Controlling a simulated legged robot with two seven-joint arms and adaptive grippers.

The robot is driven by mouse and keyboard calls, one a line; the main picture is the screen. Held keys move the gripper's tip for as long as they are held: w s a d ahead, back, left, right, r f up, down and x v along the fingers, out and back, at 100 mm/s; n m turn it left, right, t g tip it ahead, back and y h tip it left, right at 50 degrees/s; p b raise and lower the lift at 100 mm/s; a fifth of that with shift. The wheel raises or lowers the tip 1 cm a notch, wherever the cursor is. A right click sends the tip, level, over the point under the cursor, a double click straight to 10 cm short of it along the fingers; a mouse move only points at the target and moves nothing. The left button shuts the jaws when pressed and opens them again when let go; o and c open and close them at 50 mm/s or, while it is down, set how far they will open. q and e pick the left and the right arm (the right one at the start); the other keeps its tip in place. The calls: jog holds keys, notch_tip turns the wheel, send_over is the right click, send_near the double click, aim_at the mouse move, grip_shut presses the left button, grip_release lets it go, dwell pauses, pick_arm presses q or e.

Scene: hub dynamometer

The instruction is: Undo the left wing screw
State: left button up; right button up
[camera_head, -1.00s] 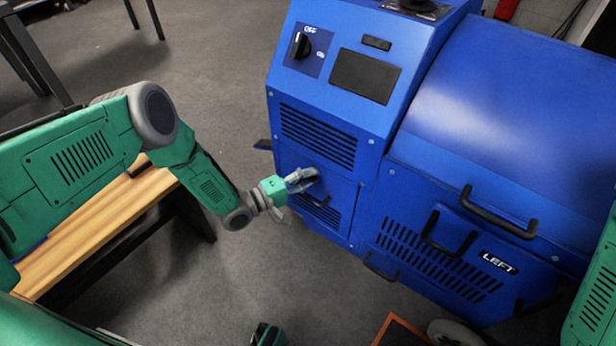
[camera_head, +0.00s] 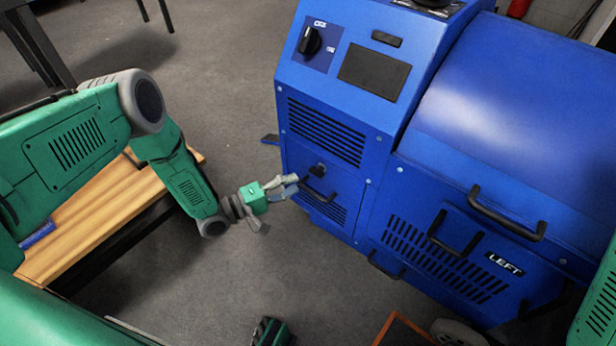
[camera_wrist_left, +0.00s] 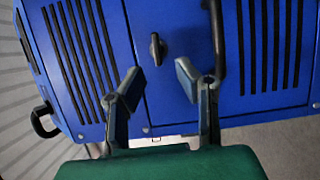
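A small black wing screw (camera_head: 317,169) sits on the blue front panel of the machine, above a black handle. In the left wrist view the wing screw (camera_wrist_left: 157,48) stands out from the panel, its wing running up and down in the picture. My left gripper (camera_head: 289,187) is a little to the left of the panel, apart from the screw. The left wrist view shows its two fingers (camera_wrist_left: 159,77) spread with nothing between them, the screw lying beyond the gap.
The black panel handle (camera_head: 318,195) is close beside the screw. The blue machine (camera_head: 375,150) has vent slots, a dial (camera_head: 310,41) and a LEFT panel with handles (camera_head: 453,238). A wooden bench (camera_head: 100,225) stands at left; grey floor lies between.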

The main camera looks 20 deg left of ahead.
pick_arm(q)
jog(key=v, duration=0.4)
jog(key=shift+s+a+f, duration=0.1)
jog(key=shift+s+a, duration=0.15)
jog(key=shift+s, duration=0.1)
jog(key=o, duration=0.7)
jog(key=m+t+y+p, duration=0.4)
jog(key=m+y+p, duration=0.2)
jog(key=m+p, duration=0.65)
send_near(318, 171)
jog(key=shift+m, duration=0.85)
jog(key=shift+f+b+x, duration=0.1)
jog(key=shift+b+x, duration=1.25)
jog(key=shift+x, duration=0.75)
jog(key=shift+f+b+x, duration=0.15)
jog(key=shift+b+x, duration=1.15)
jog(key=shift+x, duration=0.8)
jog(key=shift+c, duration=0.3)
